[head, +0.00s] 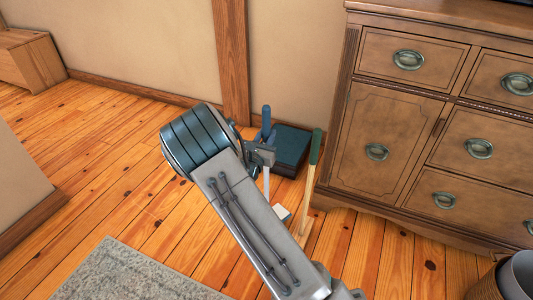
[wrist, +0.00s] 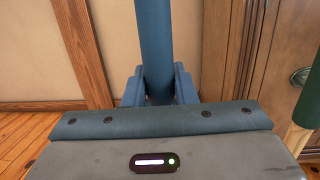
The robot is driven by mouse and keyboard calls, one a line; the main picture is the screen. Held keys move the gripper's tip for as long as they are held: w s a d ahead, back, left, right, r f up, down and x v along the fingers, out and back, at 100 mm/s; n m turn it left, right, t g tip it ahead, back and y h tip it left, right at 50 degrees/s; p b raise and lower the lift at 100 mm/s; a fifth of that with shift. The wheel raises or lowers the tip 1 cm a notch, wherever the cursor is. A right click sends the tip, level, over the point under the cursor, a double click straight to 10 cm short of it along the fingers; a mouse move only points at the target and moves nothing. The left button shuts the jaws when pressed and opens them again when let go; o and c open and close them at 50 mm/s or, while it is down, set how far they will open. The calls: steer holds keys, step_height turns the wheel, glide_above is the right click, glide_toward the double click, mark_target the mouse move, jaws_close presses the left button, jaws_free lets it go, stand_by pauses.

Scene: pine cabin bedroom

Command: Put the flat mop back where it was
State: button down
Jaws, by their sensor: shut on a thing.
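A long-handled tool with a blue grip (head: 266,120) and a pale grey pole (head: 266,182) stands about upright, and I take it for the flat mop. My gripper (head: 264,153) is shut around its blue grip, which also rises between the two blue fingers in the wrist view (wrist: 155,40). The lower pole and foot are mostly hidden behind my arm. A small white piece (head: 282,212) shows near the floor beside the pole; I cannot tell if it belongs to the mop.
A wooden pole with a green grip (head: 316,147) stands just right of the mop. A dark teal box (head: 291,148) sits behind, against the wall. A wooden dresser (head: 395,180) is on the right. A grey rug (head: 130,275) lies front left; the plank floor on the left is clear.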

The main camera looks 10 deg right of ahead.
steer(key=shift+f+b, duration=0.7)
steer(key=shift+f, duration=1.05)
steer(key=c, duration=1.2)
jaws_free()
steer(key=shift+o, duration=0.2)
